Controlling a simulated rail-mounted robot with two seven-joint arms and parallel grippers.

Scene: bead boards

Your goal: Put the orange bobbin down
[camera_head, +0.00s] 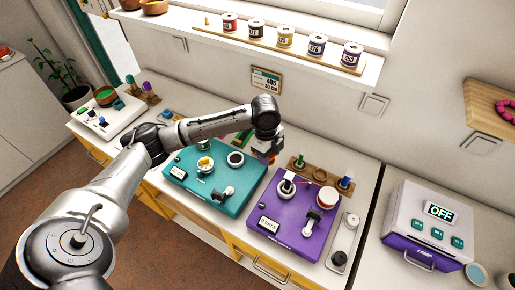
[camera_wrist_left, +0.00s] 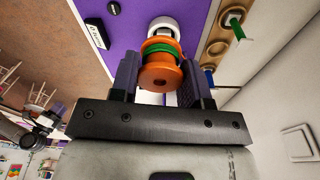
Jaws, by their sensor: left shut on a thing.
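The orange bobbin (camera_wrist_left: 160,76), wound with green thread, sits between the two dark fingers of my left gripper (camera_wrist_left: 158,82) in the left wrist view. The gripper is shut on it. In the head view my left gripper (camera_head: 266,149) hangs between the teal board and the purple board, near their back edges. A little orange of the bobbin shows under it; the rest is hidden. Beyond the bobbin in the wrist view is a white round part (camera_wrist_left: 163,24) on the purple board (camera_wrist_left: 130,45). My right gripper is not in view.
The teal board (camera_head: 225,196) lies left of the purple board (camera_head: 270,208). A wooden rack (camera_head: 318,173) with green and blue bobbins stands behind the purple board. A grey box reading OFF (camera_head: 455,228) is at right. A shelf (camera_head: 225,37) above holds several thread spools.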

